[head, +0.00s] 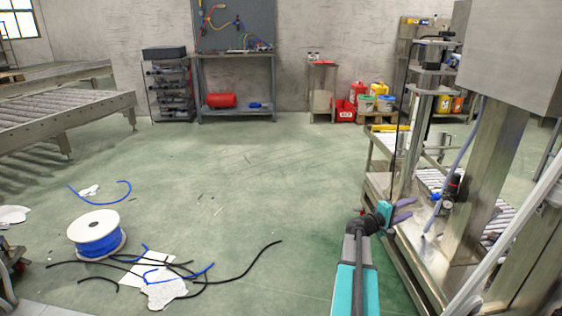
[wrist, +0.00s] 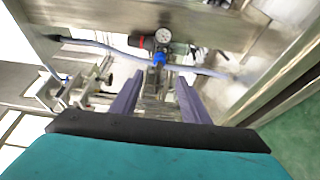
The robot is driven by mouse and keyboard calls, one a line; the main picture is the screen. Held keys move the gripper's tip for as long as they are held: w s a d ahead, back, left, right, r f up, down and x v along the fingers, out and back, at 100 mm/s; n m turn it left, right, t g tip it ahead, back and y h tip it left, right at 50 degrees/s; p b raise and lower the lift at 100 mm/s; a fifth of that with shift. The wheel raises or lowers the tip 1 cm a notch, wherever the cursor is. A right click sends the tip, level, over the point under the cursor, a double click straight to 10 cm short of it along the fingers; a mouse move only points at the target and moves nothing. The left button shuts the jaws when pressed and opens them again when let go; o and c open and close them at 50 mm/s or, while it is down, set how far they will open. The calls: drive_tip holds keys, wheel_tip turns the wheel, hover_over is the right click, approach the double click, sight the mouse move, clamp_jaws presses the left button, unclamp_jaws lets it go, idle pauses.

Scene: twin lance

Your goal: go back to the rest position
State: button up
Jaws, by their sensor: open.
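My gripper (head: 403,211) is at the end of my teal arm, at the right of the head view, in front of a metal machine frame (head: 476,190). In the wrist view my gripper (wrist: 156,88) shows two purple fingers spread apart with nothing held between them. Beyond the fingertips are a round pressure gauge (wrist: 164,36), a blue fitting and a pale hose (wrist: 205,71) on the frame. The fingers appear apart from these parts, though the exact distance cannot be told.
A blue cable spool (head: 95,236) stands on the floor at the left, with loose black cables (head: 232,262) and white sheets nearby. A roller conveyor (head: 60,115) is at far left. A workbench (head: 236,87) stands at the back wall.

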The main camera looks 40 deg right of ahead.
drive_tip(key=w+a+f+n+t+p, duration=0.1)
drive_tip(key=w+a+n+t+p, duration=0.25)
drive_tip(key=w+a+p, duration=0.75)
drive_tip(key=w+a+f+n+t+y+p, duration=0.1)
drive_tip(key=w+a+f+y+p, duration=0.3)
drive_tip(key=a, duration=0.8)
drive_tip(key=w+a+f+t+y+p, duration=0.1)
drive_tip(key=w+a+f, duration=0.4)
drive_tip(key=a, duration=0.6)
drive_tip(key=s+a+f+g+y+p, duration=0.1)
drive_tip(key=s+a+f+y+p, duration=0.15)
drive_tip(key=s+a+f, duration=0.55)
drive_tip(key=s+a+f+g+y+p, duration=0.1)
drive_tip(key=s+a+g+y+p, duration=0.2)
drive_tip(key=a, duration=0.9)
drive_tip(key=s+a+f+m+g+y+p, duration=0.2)
drive_tip(key=s+a+y, duration=0.5)
drive_tip(key=s+a, duration=1.1)
drive_tip(key=shift+s+a+f+g+p, duration=0.2)
drive_tip(key=shift+s+a+g+p, duration=0.2)
drive_tip(key=shift+a+g+p, duration=0.7)
drive_tip(key=shift+a+m+t, duration=0.1)
drive_tip(key=shift+m+t, duration=0.15)
drive_tip(key=shift+c, duration=0.5)
